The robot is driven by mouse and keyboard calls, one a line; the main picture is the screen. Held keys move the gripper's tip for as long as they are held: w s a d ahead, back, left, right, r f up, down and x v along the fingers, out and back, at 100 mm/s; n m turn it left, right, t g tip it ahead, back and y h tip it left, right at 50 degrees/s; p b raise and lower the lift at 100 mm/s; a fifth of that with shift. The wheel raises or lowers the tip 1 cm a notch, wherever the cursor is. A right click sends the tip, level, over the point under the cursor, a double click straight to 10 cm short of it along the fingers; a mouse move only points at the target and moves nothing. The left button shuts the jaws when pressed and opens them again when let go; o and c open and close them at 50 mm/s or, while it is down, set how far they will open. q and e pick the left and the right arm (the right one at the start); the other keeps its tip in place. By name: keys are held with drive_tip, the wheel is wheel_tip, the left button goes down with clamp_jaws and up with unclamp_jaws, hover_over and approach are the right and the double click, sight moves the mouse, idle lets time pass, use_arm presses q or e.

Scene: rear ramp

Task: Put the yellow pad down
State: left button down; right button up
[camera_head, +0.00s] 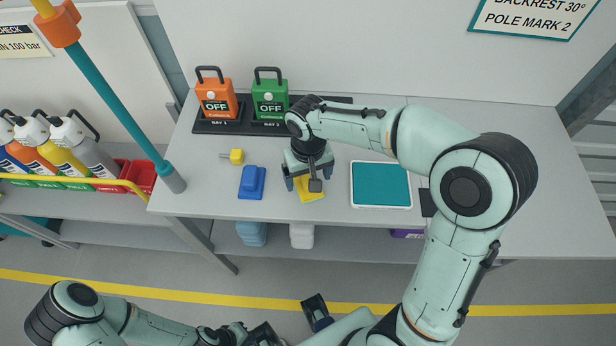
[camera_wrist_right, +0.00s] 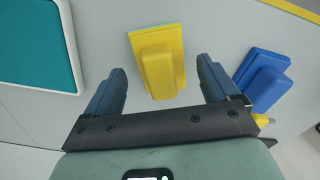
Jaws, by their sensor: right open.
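The yellow pad (camera_head: 311,194) lies on the grey bench top, partly hidden under my right gripper (camera_head: 309,184) in the head view. In the right wrist view the yellow pad (camera_wrist_right: 160,62) shows a raised grip block and a thin teal edge. My right gripper (camera_wrist_right: 162,75) is open, its fingers on either side of the pad with gaps to both.
A blue pad (camera_head: 251,183) lies left of the yellow one, with a small yellow knob piece (camera_head: 236,156) behind it. A teal-topped white tray (camera_head: 381,185) lies to the right. Orange (camera_head: 216,98) and green (camera_head: 270,100) OFF units stand behind. The bench's right end is clear.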

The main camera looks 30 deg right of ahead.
wheel_tip(320, 180, up, 10)
drive_tip(key=p, duration=0.1)
drive_tip(key=shift+r, duration=0.25)
idle(0.4)
